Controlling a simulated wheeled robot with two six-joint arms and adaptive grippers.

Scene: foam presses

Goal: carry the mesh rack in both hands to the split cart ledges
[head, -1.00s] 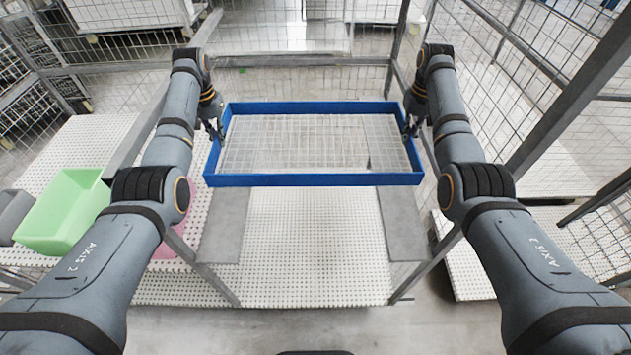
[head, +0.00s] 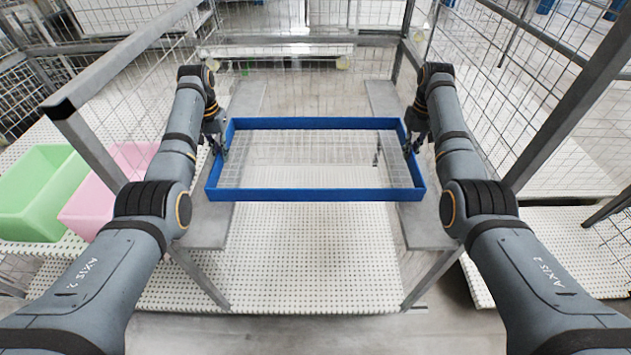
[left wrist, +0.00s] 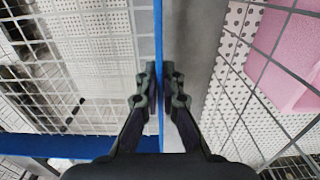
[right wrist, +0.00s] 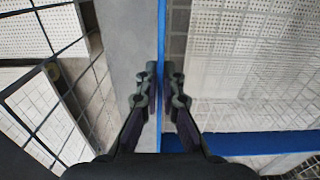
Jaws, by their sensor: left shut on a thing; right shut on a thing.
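The mesh rack (head: 315,195) is a blue rectangular frame with a wire mesh floor, held level between my arms in the head view. My left gripper (head: 215,145) is shut on its left rim, and my right gripper (head: 413,145) is shut on its right rim. The left wrist view shows the blue rim (left wrist: 158,60) between the fingers; the right wrist view shows the same (right wrist: 161,60). Two grey cart ledges, left (head: 208,228) and right (head: 425,232), run under the rack's sides with an open gap between them. I cannot tell whether the rack touches them.
A green bin (head: 40,195) and a pink bin (head: 105,190) stand on the white perforated shelf at the left. Wire mesh walls and grey posts (head: 560,100) close in both sides. A white perforated deck (head: 300,260) lies below the ledges.

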